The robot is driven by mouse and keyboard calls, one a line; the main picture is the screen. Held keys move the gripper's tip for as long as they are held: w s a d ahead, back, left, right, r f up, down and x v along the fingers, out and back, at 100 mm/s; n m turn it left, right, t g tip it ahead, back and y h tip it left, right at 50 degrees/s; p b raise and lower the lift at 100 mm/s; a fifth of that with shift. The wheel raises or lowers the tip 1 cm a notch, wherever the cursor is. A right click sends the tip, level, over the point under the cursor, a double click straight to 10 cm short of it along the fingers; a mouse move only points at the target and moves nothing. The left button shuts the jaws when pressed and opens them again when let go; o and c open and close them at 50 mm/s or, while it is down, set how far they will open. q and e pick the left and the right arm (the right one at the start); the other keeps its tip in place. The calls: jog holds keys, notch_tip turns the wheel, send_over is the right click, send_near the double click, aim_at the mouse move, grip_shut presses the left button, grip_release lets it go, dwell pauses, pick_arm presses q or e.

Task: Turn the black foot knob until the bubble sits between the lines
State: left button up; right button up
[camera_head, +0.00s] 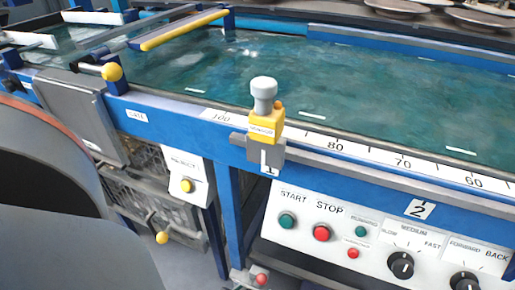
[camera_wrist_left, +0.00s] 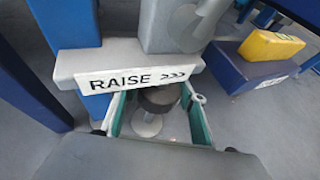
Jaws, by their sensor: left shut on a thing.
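The black foot knob (camera_wrist_left: 160,99) is in the middle of the left wrist view, under a grey bracket with a "RAISE >>>" label (camera_wrist_left: 135,77). A light round foot (camera_wrist_left: 147,125) shows below the knob. My left gripper (camera_wrist_left: 158,108) is shut on the knob, with a teal-lined finger on each side of it. The label and bracket hide the knob's top. I cannot make out a bubble or its lines in either view. Neither gripper shows in the head view, and my right gripper is in neither view.
A blue leg (camera_wrist_left: 65,22) stands beside the bracket. A yellow-and-blue block (camera_wrist_left: 262,58) is at the right on grey floor. The head view shows the water-filled table (camera_head: 330,85), its scale (camera_head: 370,160), a control panel (camera_head: 375,235) and a yellow-and-grey post (camera_head: 265,125).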

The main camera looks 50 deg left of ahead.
pick_arm(q)
jog(key=o, duration=0.9)
